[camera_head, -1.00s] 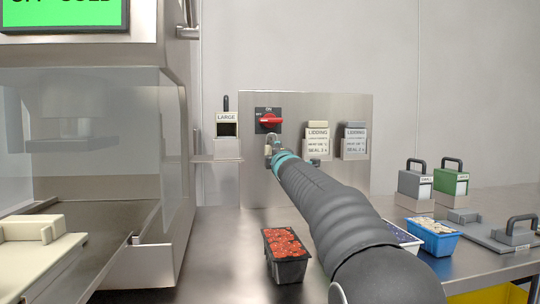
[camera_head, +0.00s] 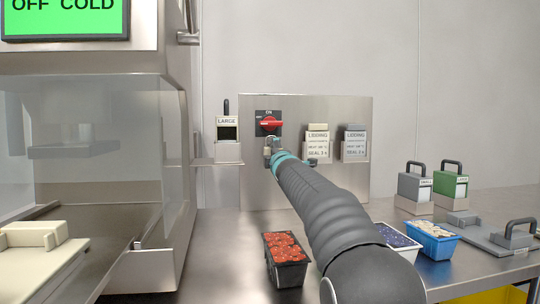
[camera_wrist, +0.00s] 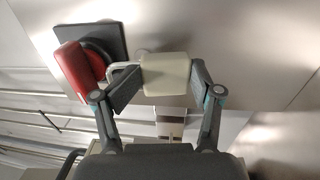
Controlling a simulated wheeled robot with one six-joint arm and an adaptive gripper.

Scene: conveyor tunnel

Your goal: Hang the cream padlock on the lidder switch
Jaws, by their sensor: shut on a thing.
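The lidder switch is a red rotary handle on a dark square plate (camera_head: 269,123), mounted on an upright steel panel, with the handle lying roughly level under the ON mark. It also shows in the wrist view (camera_wrist: 80,68). My gripper (camera_wrist: 160,82) is shut on the cream padlock (camera_wrist: 168,74), one finger on each side of its body. The padlock's pale shackle points at the red handle and lies close against it. I cannot tell whether the shackle passes through the handle. In the head view my gripper (camera_head: 270,148) is just below the switch, and the padlock is hardly visible.
A holder marked LARGE (camera_head: 228,130) is left of the panel. Two lidding card holders (camera_head: 317,143) (camera_head: 355,143) hang to the right. A red-filled tray (camera_head: 286,259) and a blue tray (camera_head: 433,237) stand on the steel table. Grey (camera_head: 415,187) and green (camera_head: 450,185) handled blocks stand behind.

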